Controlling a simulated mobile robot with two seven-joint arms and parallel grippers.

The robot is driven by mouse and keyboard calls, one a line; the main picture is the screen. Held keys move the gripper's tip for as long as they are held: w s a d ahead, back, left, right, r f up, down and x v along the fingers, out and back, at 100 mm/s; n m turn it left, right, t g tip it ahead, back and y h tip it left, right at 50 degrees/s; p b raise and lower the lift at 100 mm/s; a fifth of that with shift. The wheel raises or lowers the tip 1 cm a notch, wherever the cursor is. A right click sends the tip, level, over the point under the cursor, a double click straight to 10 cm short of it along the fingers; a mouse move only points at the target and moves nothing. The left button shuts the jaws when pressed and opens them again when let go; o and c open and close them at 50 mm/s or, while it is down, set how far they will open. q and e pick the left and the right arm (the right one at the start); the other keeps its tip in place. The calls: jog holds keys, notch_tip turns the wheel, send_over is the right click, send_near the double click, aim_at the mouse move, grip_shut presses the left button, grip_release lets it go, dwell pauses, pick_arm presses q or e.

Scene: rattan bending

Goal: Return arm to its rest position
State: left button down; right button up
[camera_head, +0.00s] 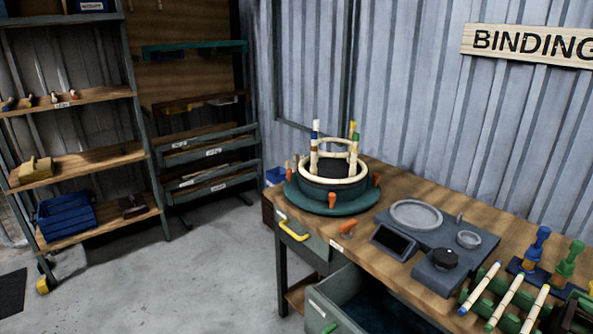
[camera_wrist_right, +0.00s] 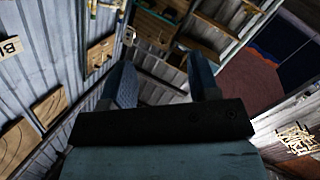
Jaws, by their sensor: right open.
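My right gripper (camera_wrist_right: 163,88) shows in the right wrist view with its two blue-grey fingers spread apart. Nothing is between the fingers, and they point toward walls and shelving some way off. Neither of my arms shows in the head view, and my left gripper is not in either view. In the head view, a round green jig (camera_head: 325,199) on the workbench (camera_head: 385,178) carries a dark drum with pale rattan rings (camera_head: 335,170) and upright posts around it.
A grey scale-like unit (camera_head: 415,213) and pale rods on green holders (camera_head: 500,296) are on the bench. An open drawer (camera_head: 340,305) juts out in front. Shelving (camera_head: 90,160) stands at the left. The concrete floor (camera_head: 215,270) between is clear.

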jog(key=s+f+m+g+h+p, duration=0.1)
jog(key=s+f+m+g+h, duration=0.1)
jog(key=s+f+m+g, duration=0.5)
pick_arm(q)
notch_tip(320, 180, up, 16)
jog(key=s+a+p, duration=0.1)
jog(key=p, duration=1.9)
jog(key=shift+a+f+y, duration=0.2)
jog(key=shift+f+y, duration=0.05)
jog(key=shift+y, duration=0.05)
pick_arm(e)
jog(key=s+d+r+t, duration=0.1)
jog(key=s+r+t, duration=0.1)
jog(key=r, duration=1.1)
jog(key=shift+s+d+r+h, duration=0.2)
jog(key=shift+s+r+h, duration=0.15)
jog(key=shift+s, duration=0.55)
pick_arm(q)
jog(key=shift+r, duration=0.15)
